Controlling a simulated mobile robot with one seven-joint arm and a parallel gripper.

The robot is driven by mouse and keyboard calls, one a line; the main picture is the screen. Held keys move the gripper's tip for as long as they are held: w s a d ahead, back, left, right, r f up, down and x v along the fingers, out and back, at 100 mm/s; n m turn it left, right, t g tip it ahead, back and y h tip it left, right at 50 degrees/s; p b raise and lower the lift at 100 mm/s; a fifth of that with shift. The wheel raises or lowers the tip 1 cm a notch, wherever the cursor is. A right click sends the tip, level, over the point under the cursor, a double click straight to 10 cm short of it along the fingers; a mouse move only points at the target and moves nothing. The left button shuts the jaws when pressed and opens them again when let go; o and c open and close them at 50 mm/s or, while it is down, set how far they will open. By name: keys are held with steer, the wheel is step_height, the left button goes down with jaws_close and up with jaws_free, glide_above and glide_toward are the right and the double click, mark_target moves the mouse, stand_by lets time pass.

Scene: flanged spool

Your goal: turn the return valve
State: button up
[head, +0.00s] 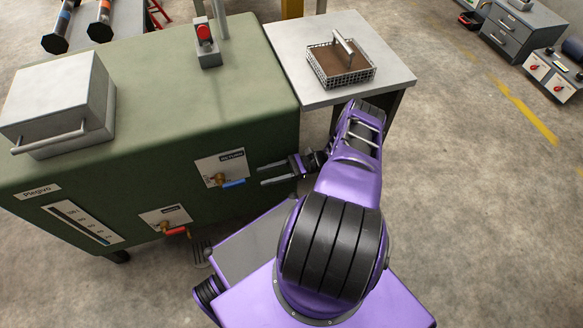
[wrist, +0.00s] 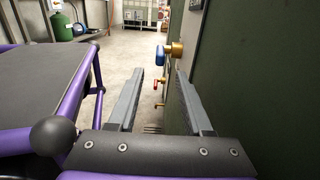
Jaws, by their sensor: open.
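A brass valve with a blue lever (head: 233,183) sits on a pale plate (head: 212,166) on the green machine's side; the small dark label above it seems to read "Return", but is hard to read. My gripper (head: 262,175) is open and empty, to the right of the blue lever, with its fingers pointing at it across a small gap. In the wrist view, the blue lever (wrist: 160,56) and its brass body (wrist: 175,49) show ahead, beyond and between the fingertips (wrist: 161,75). A second valve with a red lever (head: 176,231) sits lower left.
The green machine (head: 190,105) stands close along my gripper's side, its wall right of the fingers in the wrist view. A grey table (head: 388,72) with a wire basket (head: 341,75) stands behind my arm. Open concrete floor lies to the right.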

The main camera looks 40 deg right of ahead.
steer(key=v, duration=0.8)
steer(key=shift+d, duration=0.25)
